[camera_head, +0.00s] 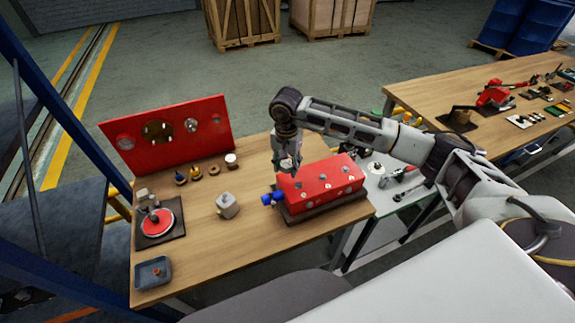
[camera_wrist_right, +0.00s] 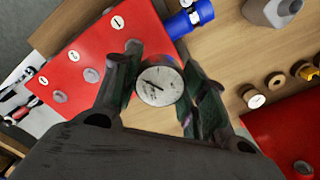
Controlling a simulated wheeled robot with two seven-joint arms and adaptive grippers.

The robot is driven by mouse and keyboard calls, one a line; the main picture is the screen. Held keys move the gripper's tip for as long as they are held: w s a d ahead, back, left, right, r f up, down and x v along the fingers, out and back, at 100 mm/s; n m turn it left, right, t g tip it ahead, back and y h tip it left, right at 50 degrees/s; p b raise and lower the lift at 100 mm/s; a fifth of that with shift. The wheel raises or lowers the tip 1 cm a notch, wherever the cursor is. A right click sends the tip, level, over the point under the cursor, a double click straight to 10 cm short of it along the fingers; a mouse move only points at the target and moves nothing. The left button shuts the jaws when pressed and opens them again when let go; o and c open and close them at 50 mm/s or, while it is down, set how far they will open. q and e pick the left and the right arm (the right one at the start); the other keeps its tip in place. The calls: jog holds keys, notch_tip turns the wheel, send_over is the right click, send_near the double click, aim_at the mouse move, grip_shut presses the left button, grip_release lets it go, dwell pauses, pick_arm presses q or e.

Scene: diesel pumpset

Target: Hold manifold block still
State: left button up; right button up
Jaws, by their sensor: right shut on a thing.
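The red manifold block (camera_head: 322,188) lies on a dark base plate (camera_head: 330,211) on the wooden table, with several round ports on top. It also shows in the wrist view (camera_wrist_right: 95,45). Blue fittings (camera_head: 272,197) stick out from its left end. My right gripper (camera_head: 288,168) points down just above and behind the block's left end. In the wrist view, its fingers (camera_wrist_right: 160,85) are shut on a round white-faced gauge (camera_wrist_right: 160,82). Whether the gauge touches the block I cannot tell. My left gripper is not in view.
A red upright panel (camera_head: 170,135) stands at the back left, with small fittings in front. A grey block (camera_head: 228,205), a round red item on a dark plate (camera_head: 157,222) and a small tray (camera_head: 153,273) lie left. A second table (camera_head: 415,95) is at right.

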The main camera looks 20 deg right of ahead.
jog(key=n, duration=0.4)
jog(key=shift+w+n, duration=0.1)
jog(key=shift+n, duration=0.3)
jog(key=shift+a+n, duration=0.1)
jog(key=shift+n, duration=2.1)
jog(key=shift+w+r+b, duration=0.2)
jog(key=shift+r+b, duration=0.05)
jog(key=shift+b, duration=0.05)
jog(key=w+a+r+n, duration=0.15)
jog(key=a+r, duration=0.25)
jog(key=a, duration=0.4)
jog(key=a+n, duration=0.1)
jog(key=a, duration=1.3)
jog(key=f+m, duration=0.1)
jog(key=w+f, duration=0.1)
jog(key=f, duration=0.1)
jog(key=f+m, duration=0.1)
jog(key=shift+w+d+f+m, duration=0.15)
jog(key=shift+w+m, duration=0.2)
jog(key=shift+w, duration=0.05)
